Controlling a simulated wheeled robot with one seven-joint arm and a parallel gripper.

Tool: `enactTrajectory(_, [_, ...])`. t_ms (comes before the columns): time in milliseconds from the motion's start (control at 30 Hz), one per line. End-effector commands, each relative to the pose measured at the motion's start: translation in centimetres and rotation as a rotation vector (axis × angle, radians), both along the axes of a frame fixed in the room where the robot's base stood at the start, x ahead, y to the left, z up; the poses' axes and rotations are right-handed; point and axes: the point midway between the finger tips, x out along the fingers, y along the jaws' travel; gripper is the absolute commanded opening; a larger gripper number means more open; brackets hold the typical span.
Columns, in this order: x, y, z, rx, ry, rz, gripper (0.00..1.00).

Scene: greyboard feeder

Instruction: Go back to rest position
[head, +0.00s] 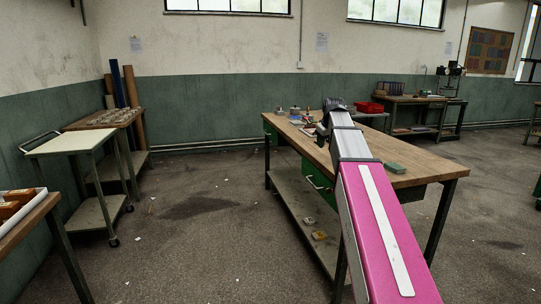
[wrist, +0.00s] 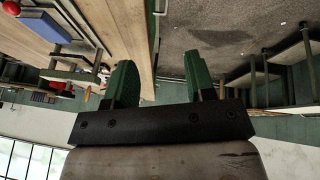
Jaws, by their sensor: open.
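My gripper (wrist: 160,72) is open and empty. Its two green fingers stand apart, with the bench's edge and bare floor behind them in the wrist view. In the head view my pink and grey arm reaches forward over the wooden workbench (head: 412,170). The arm's far end is above the bench, and the fingers cannot be made out there. The bench top also shows in the wrist view (wrist: 118,25), tilted by the camera's angle.
A green box (head: 395,168) lies on the bench right of my arm. Small items stand at its far left end. A pale cart (head: 70,143) stands left, and a back table holds a red bin (head: 370,108). Floor (head: 200,235) between bench and cart is open, with small scraps.

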Motion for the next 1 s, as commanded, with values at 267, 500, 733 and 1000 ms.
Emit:
enactTrajectory(267, [-1.1,0.3,-3.1,0.012,0.025,-0.025,0.50])
enactTrajectory(500, [-2.6,0.8,-7.2,0.027,0.061,-0.060,0.50])
enactTrajectory(733, [-5.4,1.5,-13.2,0.048,0.113,-0.115,0.50])
enactTrajectory(1000, [-11.5,2.6,-23.3,0.079,0.210,-0.225,0.50])
